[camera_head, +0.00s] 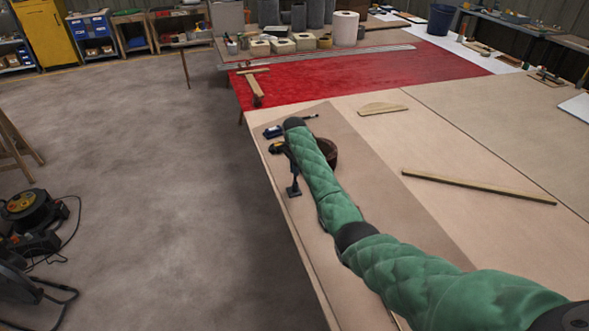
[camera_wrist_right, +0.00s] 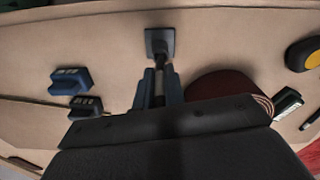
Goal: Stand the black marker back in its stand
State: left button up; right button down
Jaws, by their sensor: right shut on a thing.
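My right arm reaches in over the table, and its gripper (camera_head: 291,172) points down near the table's left edge. In the right wrist view my right gripper (camera_wrist_right: 158,88) is shut on the black marker (camera_wrist_right: 158,77), a slim dark rod between the fingers. Beyond the fingertips, in line with the marker, is a small dark grey square block (camera_wrist_right: 160,40), which looks like the stand. It also shows below the gripper in the head view (camera_head: 293,191). I cannot tell whether the marker's end is in it or apart from it. My left gripper is out of view.
Blue blocks (camera_wrist_right: 70,82) and a yellow-and-black item (camera_head: 277,148) lie nearby. A wooden strip (camera_head: 478,187) lies to the right. The table between strip and arm is clear.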

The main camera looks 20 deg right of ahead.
jog(key=shift+f, duration=0.5)
dwell(0.9)
jog(key=shift+p, duration=0.55)
dwell(0.4)
jog(key=shift+f, duration=0.5)
dwell(0.9)
jog(key=shift+f, duration=0.2)
dwell(0.6)
jog(key=c, duration=1.4)
grip_release()
